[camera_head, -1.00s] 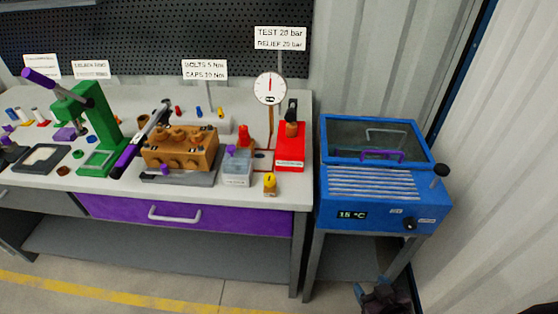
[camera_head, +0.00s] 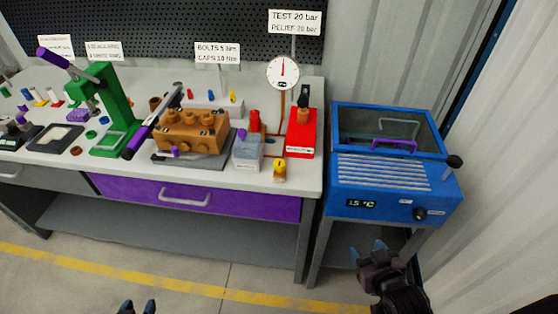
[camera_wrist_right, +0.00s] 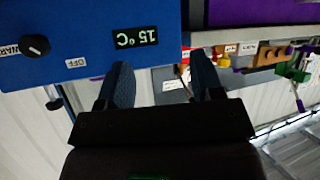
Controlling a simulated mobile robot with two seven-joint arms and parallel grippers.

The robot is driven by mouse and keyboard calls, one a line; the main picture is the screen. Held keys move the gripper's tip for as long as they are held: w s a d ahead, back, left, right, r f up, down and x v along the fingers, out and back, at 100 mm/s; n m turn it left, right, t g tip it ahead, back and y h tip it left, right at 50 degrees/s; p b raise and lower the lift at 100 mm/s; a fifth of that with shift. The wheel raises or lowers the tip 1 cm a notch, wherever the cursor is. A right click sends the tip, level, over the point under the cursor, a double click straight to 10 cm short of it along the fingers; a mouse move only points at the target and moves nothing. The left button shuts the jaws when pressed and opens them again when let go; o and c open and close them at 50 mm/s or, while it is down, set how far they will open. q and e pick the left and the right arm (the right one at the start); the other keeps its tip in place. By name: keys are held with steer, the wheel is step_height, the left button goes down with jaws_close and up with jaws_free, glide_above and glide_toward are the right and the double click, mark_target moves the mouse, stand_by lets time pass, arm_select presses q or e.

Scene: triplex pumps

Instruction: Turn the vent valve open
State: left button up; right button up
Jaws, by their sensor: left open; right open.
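The test station stands at the right end of the bench. It has a red box (camera_head: 301,134) with a black-topped fitting (camera_head: 304,97), a round gauge (camera_head: 283,73), a clear tank (camera_head: 247,150) and a small yellow part (camera_head: 279,170) at the bench's front edge. I cannot tell which part is the vent valve. My right gripper (camera_head: 368,249) is open and empty, in front of and below the blue heater; its open fingers also show in the right wrist view (camera_wrist_right: 163,78). My left gripper (camera_head: 138,306) is open at the bottom edge, only its fingertips showing, away from the bench.
The blue heater (camera_head: 395,175), with a 15 °C display, stands right of the bench. An orange pump block (camera_head: 192,131) and a green press (camera_head: 116,108) stand on the bench (camera_head: 228,181). A purple drawer (camera_head: 130,190) is shut below. The floor in front is clear.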

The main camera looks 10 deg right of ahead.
steer(key=w+a+r+m+t+y, duration=0.3)
steer(key=w+a+r+m+t, duration=0.1)
steer(key=w+a+r+m, duration=0.6)
steer(key=w+a+r+m+t+y, duration=0.5)
steer(key=a+r, duration=0.4)
steer(key=r, duration=0.4)
steer(key=m+g+h+b, duration=0.1)
steer(key=m+g+h, duration=0.75)
steer(key=m, duration=1.45)
glide_toward(280, 164)
steer(key=x, duration=0.3)
steer(key=b+x, duration=0.1)
steer(key=x, duration=0.7)
steer(key=shift+w+f, duration=0.1)
steer(key=shift+w, duration=0.05)
steer(key=shift+w+f, duration=0.25)
steer(key=shift+w, duration=0.4)
